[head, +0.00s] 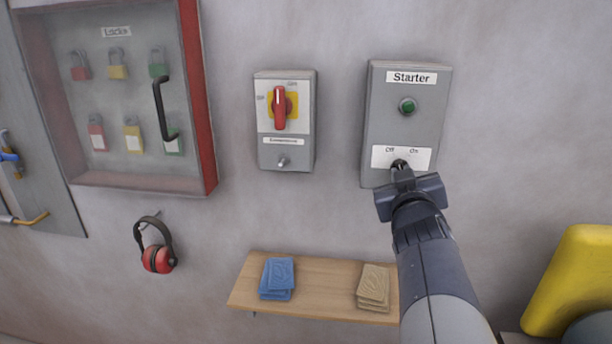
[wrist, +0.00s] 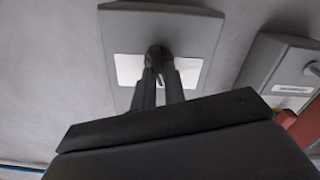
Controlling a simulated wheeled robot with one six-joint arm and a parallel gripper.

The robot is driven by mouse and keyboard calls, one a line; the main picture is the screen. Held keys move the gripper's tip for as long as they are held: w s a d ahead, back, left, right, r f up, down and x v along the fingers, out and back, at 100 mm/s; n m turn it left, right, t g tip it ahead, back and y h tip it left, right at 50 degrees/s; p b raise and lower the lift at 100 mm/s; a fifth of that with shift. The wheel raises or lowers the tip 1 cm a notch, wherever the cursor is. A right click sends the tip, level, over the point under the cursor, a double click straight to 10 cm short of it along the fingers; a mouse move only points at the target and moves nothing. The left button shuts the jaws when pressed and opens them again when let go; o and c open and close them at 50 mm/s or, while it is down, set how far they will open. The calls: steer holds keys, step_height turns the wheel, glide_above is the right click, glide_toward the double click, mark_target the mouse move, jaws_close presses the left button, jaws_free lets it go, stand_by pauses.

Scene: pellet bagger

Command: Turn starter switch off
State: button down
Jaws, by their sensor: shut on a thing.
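The starter box (head: 384,125) is a grey panel on the wall, with a "Starter" label at the top and a green round button or lamp (head: 407,105). Its lower white label reads Off on the left and On on the right. The black starter switch (head: 399,164) sits on that label, mostly hidden by my gripper (head: 402,172). In the wrist view the dark switch knob (wrist: 158,54) shows between the fingertips of my gripper (wrist: 160,75), which is shut on it. I cannot tell clearly which way the switch points.
A grey box with a red rotary handle (head: 279,108) hangs to the left of the starter. A lockout cabinet (head: 202,95) with padlocks and red earmuffs (head: 157,258) are further left. A wooden shelf (head: 318,292) with blue and tan stacks is below. A yellow object (head: 568,280) stands lower right.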

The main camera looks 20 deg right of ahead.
steer(key=shift+n+b, duration=0.35)
steer(key=shift+n, duration=0.55)
steer(key=c, duration=1.5)
jaws_free()
steer(key=shift+o, duration=0.2)
steer(key=shift+s+a+f, duration=0.1)
